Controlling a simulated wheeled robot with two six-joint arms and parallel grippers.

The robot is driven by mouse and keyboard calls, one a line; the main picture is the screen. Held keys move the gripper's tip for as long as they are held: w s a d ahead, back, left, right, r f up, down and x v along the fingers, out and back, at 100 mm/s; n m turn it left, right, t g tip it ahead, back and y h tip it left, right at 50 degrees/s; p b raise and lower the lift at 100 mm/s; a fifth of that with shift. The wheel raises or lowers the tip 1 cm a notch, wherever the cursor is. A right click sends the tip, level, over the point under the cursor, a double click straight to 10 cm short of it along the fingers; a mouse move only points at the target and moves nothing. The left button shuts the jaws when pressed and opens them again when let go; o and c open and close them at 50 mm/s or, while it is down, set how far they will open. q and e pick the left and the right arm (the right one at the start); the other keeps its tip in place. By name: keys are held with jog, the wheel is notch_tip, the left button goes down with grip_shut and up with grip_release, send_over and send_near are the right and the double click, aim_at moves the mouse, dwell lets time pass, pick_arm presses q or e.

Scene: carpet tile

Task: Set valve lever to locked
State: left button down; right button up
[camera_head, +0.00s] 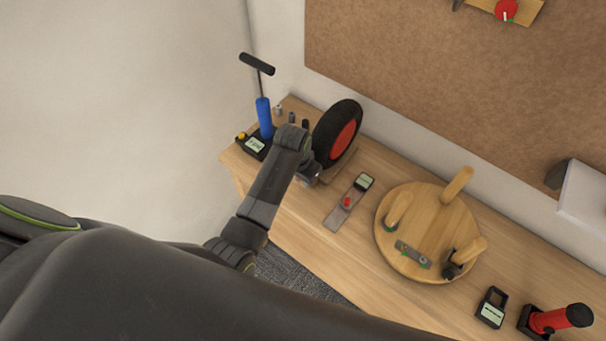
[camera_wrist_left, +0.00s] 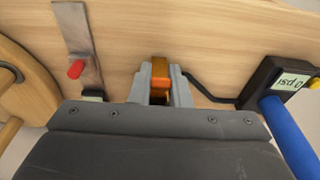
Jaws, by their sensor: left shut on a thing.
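An orange lever-like piece (camera_wrist_left: 160,68) shows between the fingers of my left gripper (camera_wrist_left: 160,84) in the left wrist view. The gripper is shut on it, and the fingers hide most of it. A black hose (camera_wrist_left: 205,92) runs from beside the fingers to the pump gauge (camera_wrist_left: 285,82). In the head view my left gripper (camera_head: 312,174) is low at the bench, just left of the black wheel with a red hub (camera_head: 343,140). There my wrist hides the orange piece. No lever marking for locked is readable. My right gripper is not in view.
The blue pump (camera_head: 264,118) stands left of the wheel. Right of my gripper lie a metal strip with a red knob (camera_head: 339,214) and a round wooden stool (camera_head: 432,212). A red cylinder (camera_head: 552,320) lies far right. Bare bench (camera_head: 310,240) shows in front.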

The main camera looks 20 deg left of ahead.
pick_arm(q)
jog(key=t, duration=0.1)
jog(key=f+t+h, duration=0.1)
jog(key=shift+s+a+t, duration=0.1)
jog(key=shift+s+t, duration=0.2)
jog(key=shift+t, duration=0.1)
jog(key=shift+s+f+t+h+b, duration=0.1)
jog(key=shift+f+t+h+b, duration=0.3)
jog(key=shift+t+b, duration=0.3)
jog(key=t+b, duration=0.1)
jog(key=f+t+h+b, duration=0.1)
jog(key=t+b, duration=0.2)
jog(key=b, duration=0.1)
jog(key=shift+f, duration=0.35)
jog(key=shift+t+h+b, duration=0.4)
jog(key=shift+t+b, duration=0.3)
jog(key=shift+b, duration=0.55)
jog(key=shift+r, duration=0.1)
jog(key=c, duration=1.4)
grip_release()
jog(key=shift+o, duration=0.2)
